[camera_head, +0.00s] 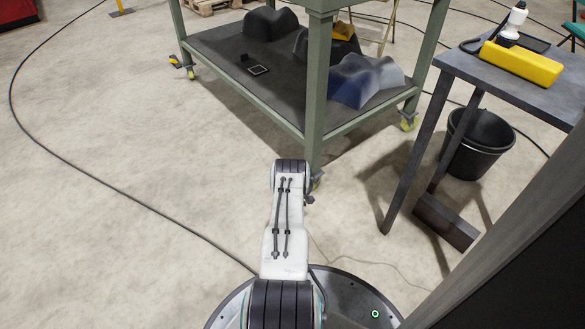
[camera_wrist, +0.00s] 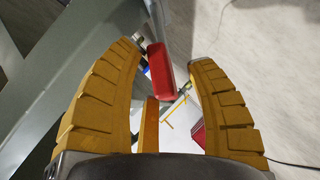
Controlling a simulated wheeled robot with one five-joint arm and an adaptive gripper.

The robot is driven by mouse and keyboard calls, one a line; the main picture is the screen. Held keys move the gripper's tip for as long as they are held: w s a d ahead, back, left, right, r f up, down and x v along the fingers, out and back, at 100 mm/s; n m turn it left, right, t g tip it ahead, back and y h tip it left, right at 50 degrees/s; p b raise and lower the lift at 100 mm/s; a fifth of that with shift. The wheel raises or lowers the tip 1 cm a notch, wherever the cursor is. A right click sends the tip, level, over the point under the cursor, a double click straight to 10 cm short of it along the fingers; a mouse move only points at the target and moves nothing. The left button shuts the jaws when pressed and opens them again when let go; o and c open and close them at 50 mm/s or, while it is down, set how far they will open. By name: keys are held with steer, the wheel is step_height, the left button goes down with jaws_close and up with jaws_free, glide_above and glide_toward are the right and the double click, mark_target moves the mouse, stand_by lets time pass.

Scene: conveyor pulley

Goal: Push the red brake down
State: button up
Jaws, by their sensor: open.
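The red brake (camera_wrist: 159,70) is a small rounded red bar in the wrist view, tilted slightly and showing between the fingertips of my gripper (camera_wrist: 166,54). My two yellow segmented fingers are spread apart, one on each side of it in the picture. I see no finger closed on it, and its exact distance from the fingertips is unclear. In the head view my arm reaches toward the cart's near leg, and the gripper and the brake are hidden.
The green cart (camera_head: 315,110) stands on casters with dark moulded parts on its lower shelf. A table (camera_head: 520,88) with a yellow device (camera_head: 522,63) stands at right, a black bucket (camera_head: 478,145) beneath. A black cable (camera_head: 75,165) crosses the open floor at left.

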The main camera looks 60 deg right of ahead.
steer(key=shift+d+f, duration=0.1)
steer(key=shift+d, duration=0.05)
steer(key=shift+o, duration=0.4)
jaws_close()
